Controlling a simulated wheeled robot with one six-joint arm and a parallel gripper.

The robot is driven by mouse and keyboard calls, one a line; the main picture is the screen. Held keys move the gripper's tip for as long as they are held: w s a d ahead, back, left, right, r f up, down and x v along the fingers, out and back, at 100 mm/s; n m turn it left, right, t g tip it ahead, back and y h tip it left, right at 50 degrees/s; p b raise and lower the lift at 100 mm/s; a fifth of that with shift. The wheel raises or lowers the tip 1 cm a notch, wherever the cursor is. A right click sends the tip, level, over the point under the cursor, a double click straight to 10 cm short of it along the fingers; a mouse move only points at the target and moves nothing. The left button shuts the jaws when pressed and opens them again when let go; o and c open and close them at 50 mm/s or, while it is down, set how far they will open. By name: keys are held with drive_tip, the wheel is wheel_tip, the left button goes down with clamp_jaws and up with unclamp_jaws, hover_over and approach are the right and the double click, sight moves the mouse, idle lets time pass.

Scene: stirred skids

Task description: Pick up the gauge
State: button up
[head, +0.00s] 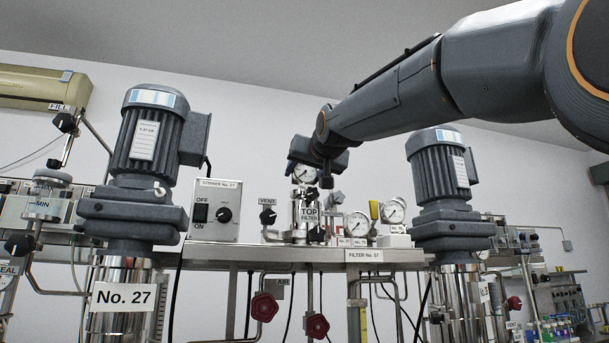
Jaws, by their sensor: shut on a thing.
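A round white-faced gauge (305,173) shows at my gripper (316,173), just above the steel housing labelled TOP FILTER (309,214). My gripper reaches in from the upper right and is shut on this gauge. The wrist and the dark jaws hide part of the gauge's top and right side. I cannot tell whether the gauge touches the filter housing below it.
A grey motor (146,140) on the No. 27 vessel stands left, and another motor (439,170) stands right. A stirrer control box (214,210) sits on the shelf (300,254) left of the filter. Red valve knobs (264,307) hang below.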

drive_tip(key=shift+r, duration=0.1)
drive_tip(key=shift+r+b, duration=0.3)
drive_tip(key=shift+r, duration=1)
drive_tip(key=b+v, duration=0.6)
drive_tip(key=v, duration=1.2)
drive_tip(key=shift+r, duration=0.45)
drive_tip(key=p+x, duration=0.2)
drive_tip(key=x, duration=0.4)
drive_tip(key=p+x, duration=0.2)
drive_tip(key=x, duration=0.4)
drive_tip(key=p+x, duration=0.2)
drive_tip(key=x, duration=0.4)
drive_tip(key=shift+f, duration=1.2)
drive_tip(key=shift+r, duration=0.15)
